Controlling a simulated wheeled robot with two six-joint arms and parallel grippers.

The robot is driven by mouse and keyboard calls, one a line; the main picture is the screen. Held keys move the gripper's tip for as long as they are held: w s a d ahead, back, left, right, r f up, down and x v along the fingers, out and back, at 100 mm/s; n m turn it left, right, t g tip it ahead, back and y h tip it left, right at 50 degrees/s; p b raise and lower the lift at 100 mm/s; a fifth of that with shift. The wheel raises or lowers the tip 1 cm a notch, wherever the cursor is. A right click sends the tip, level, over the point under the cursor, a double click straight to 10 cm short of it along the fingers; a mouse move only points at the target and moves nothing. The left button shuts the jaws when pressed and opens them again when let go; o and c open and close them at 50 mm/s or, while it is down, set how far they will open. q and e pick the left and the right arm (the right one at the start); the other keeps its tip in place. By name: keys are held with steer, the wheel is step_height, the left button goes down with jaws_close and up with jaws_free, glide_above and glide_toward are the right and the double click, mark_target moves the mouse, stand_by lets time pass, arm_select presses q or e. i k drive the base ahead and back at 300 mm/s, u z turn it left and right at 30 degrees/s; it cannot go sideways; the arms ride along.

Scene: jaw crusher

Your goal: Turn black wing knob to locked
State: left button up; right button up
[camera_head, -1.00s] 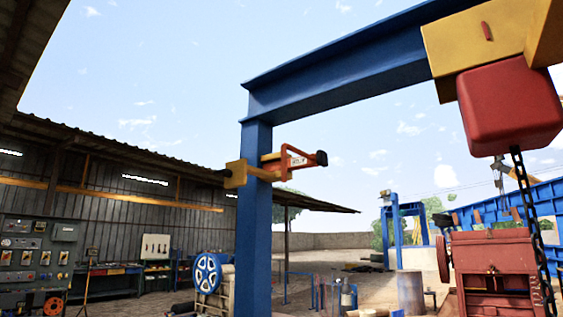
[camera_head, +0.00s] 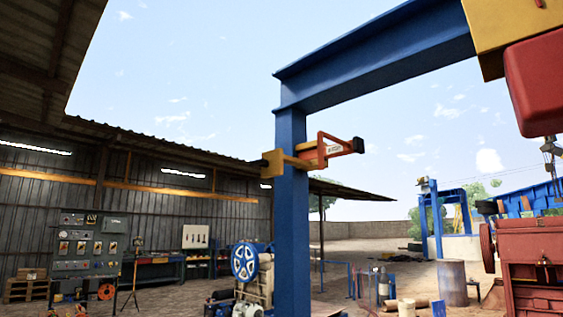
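No black wing knob can be made out for certain. A grey control panel (camera_head: 88,246) stands at the left under the shed roof and carries several small knobs or switches, too small to tell apart. A red jaw crusher (camera_head: 545,262) is at the right edge, partly cut off. An orange bracket (camera_head: 322,151) with a black end (camera_head: 358,145) is fixed to the blue crane column by a yellow clamp (camera_head: 283,162). Neither of my grippers shows in this view.
The blue crane column (camera_head: 292,235) stands in the middle, with a red block (camera_head: 535,80) hanging at upper right. An engine with a blue flywheel (camera_head: 245,262) is left of the column. A tripod (camera_head: 134,270) and a pallet (camera_head: 25,289) are near the panel. Open paving lies behind.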

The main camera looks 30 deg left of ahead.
mark_target(263, 163)
steer(key=z, duration=0.05)
steer(key=k, duration=0.55)
steer(key=u, duration=1.15)
steer(key=i, duration=0.8)
steer(key=u, duration=0.8)
